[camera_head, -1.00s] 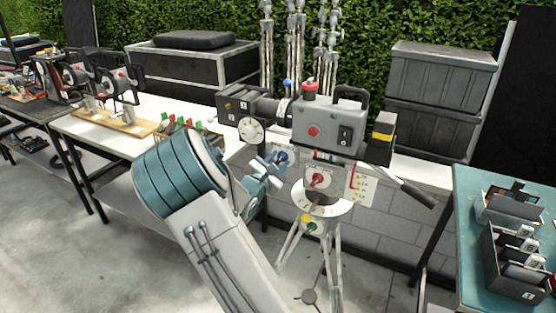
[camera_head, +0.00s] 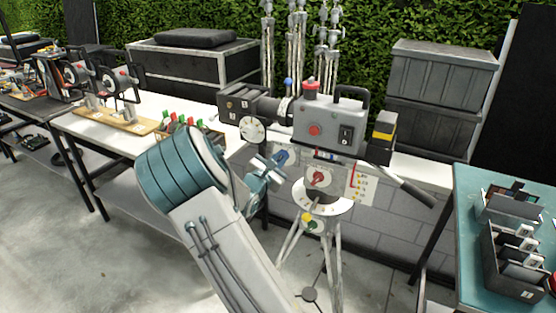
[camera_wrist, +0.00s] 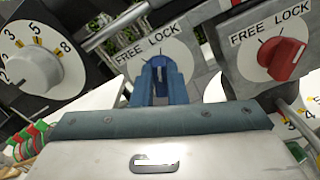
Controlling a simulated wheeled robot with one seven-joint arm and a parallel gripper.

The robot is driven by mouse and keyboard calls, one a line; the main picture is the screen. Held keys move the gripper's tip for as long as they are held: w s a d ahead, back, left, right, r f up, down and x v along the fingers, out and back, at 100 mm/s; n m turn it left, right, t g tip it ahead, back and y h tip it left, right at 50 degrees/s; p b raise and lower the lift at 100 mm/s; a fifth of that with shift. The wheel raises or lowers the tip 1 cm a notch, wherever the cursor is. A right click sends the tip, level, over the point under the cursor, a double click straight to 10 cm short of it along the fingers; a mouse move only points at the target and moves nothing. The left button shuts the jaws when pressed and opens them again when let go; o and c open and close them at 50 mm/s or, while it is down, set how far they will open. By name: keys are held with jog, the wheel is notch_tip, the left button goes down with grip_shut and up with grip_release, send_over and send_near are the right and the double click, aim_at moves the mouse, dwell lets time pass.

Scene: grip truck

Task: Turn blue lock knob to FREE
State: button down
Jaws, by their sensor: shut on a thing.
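The blue lock knob (camera_wrist: 158,74) sits on a white round dial marked FREE on the left and LOCK on the right in the wrist view. My gripper (camera_wrist: 157,84) is shut on it, one blue finger on each side. The fingers hide much of the knob, so its exact pointer setting is hard to read. In the head view, the blue knob (camera_head: 281,157) is at the left of the camera head on the tripod, with my gripper (camera_head: 271,164) against it from the front left.
A red knob (camera_wrist: 284,58) with its own FREE LOCK plate is close on the right. A white numbered dial (camera_wrist: 35,58) is at the left. The grey camera (camera_head: 328,125) stands above, and a black-gripped pan handle (camera_head: 405,186) sticks out right.

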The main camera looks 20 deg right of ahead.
jog(key=n+p, duration=0.1)
jog(key=n, duration=0.1)
jog(key=n+p, duration=0.1)
jog(key=n, duration=0.1)
jog(key=n+p, duration=0.1)
jog(key=shift+w+r+n+p, duration=0.15)
jog(key=shift+r+n+p, duration=0.15)
jog(key=shift+r+n, duration=0.1)
jog(key=n+p, duration=0.1)
jog(key=n, duration=0.1)
jog(key=n+p, duration=0.2)
jog(key=shift+w+a+f+n, duration=0.1)
jog(key=shift+w+n, duration=0.05)
jog(key=shift+n, duration=0.25)
jog(key=c, duration=1.4)
grip_release()
jog(key=shift+c, duration=0.2)
jog(key=b+v, duration=0.2)
jog(key=v, duration=1.2)
jog(key=shift+f, duration=0.25)
jog(key=shift+w, duration=0.15)
